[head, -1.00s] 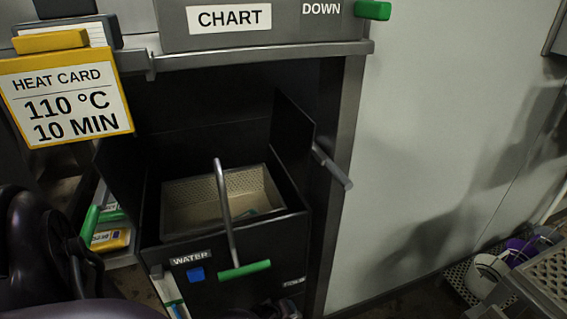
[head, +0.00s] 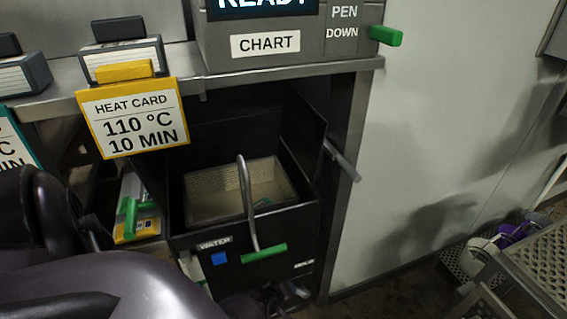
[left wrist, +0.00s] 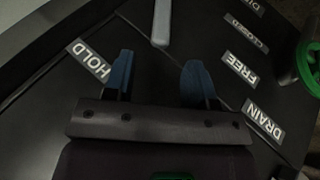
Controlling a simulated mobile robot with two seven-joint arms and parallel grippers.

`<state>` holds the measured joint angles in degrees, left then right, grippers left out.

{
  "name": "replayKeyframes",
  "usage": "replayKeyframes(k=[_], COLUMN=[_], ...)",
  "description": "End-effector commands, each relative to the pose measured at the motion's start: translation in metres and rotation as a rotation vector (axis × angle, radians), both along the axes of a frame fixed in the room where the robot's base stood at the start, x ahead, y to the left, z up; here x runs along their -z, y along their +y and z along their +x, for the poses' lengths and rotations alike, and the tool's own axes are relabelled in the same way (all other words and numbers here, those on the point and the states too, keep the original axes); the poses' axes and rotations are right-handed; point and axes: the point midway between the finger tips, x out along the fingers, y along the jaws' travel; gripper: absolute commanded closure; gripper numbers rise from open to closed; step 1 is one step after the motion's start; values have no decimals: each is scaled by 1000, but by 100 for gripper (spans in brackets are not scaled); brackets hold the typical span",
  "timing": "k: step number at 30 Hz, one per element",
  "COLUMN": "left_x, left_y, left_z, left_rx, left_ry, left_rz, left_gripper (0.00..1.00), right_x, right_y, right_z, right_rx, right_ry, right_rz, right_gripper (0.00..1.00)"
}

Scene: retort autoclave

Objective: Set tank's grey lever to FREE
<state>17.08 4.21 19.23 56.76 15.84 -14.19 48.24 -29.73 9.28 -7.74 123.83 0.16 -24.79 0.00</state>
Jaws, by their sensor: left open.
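The tank (head: 275,228) is a black open-topped box under the counter, with a WATER label and a bent handle with a green grip (head: 263,253). In the left wrist view a grey lever (left wrist: 161,22) comes in from the top edge. Its visible end lies between the HOLD label (left wrist: 90,60) and the FREE label (left wrist: 239,69); I cannot tell its exact setting. My left gripper (left wrist: 158,72) is open and empty, its two blue fingertips just short of the lever end, one to each side. My right gripper is not in view.
A DRAIN label (left wrist: 262,122) and a green ring-like part (left wrist: 309,58) lie right in the wrist view. A pale perforated basket (head: 228,212) sits in the tank. A yellow heat card (head: 138,117) hangs from the counter edge. A metal rack (head: 535,262) stands at the right.

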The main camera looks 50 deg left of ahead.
Motion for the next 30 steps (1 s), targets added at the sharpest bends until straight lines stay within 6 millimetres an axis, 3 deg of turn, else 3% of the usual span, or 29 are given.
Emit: replayKeyframes(k=[2,13,18,23,30], left_x=[-7,-6,-11,-31,-84], left_y=[-1,-1,1,6,-11], left_z=[-2,-8,-14,-38,-89], left_rx=[-1,0,33,176,490], left_ry=[-4,3,2,6,9], left_rz=[0,0,33,169,436], left_gripper=[49,49,75,100,100], right_x=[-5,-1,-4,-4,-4], right_y=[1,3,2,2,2], right_z=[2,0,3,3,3], right_rx=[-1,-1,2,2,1], right_ry=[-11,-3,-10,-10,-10], right_rz=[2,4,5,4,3], right_gripper=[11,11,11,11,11])
